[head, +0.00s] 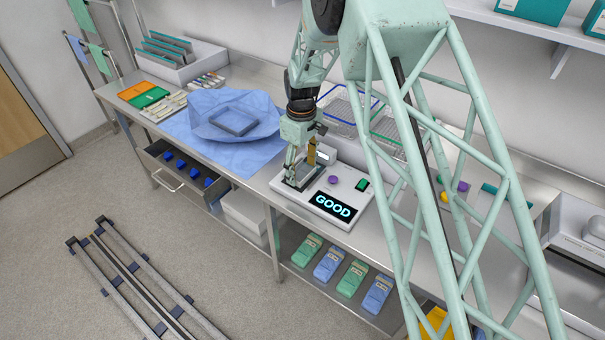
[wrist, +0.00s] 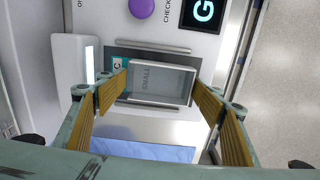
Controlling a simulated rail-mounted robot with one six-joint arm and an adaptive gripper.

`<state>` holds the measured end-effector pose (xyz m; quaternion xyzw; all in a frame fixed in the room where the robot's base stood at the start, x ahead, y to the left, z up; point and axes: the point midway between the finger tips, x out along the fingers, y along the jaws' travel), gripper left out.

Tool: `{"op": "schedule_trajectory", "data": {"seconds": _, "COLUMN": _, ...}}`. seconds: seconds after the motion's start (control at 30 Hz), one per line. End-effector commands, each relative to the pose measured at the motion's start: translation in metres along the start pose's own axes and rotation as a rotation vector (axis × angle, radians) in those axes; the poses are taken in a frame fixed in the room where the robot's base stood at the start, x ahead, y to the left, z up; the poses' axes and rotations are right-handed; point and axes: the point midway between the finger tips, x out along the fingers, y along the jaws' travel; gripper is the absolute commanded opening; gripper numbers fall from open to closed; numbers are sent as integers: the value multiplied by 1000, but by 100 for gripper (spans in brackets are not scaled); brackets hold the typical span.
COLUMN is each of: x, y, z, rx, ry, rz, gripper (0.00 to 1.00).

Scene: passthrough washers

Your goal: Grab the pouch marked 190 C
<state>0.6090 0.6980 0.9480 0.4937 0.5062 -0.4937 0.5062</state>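My gripper (head: 296,182) is low over a white checking device whose screen reads GOOD. In the wrist view, the two fingers of my gripper (wrist: 161,85) stand apart on either side of a flat grey piece marked SMALL (wrist: 160,84). The fingertips overlap its side edges in the picture; I cannot tell whether they press on it. A teal label with a C (wrist: 118,64) shows beside the left finger. I cannot read 190 C anywhere. On the shelf below are a green pouch (head: 307,250), a blue pouch (head: 328,263) and more like them, their marks too small to read.
The device (head: 345,190) has a purple button (head: 333,180). A wire rack (head: 375,128) stands behind it. A blue wrap (head: 235,115) holds a grey tray to the left. An open drawer (head: 182,172) juts out below. Floor rails (head: 130,275) lie at the left front.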

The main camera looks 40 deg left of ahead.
Motion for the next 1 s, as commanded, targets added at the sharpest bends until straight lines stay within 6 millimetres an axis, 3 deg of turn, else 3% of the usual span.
{"op": "schedule_trajectory", "data": {"seconds": 0.1, "x": 0, "y": 0, "z": 0, "rx": 0, "ry": 0, "rz": 0, "gripper": 52}}
{"op": "schedule_trajectory", "data": {"seconds": 0.57, "x": -2, "y": 0, "z": 0, "rx": 0, "ry": 0, "rz": 0, "gripper": 52}}
{"op": "schedule_trajectory", "data": {"seconds": 1.0, "x": -25, "y": 0, "z": 0, "rx": 0, "ry": 0, "rz": 0, "gripper": 52}}
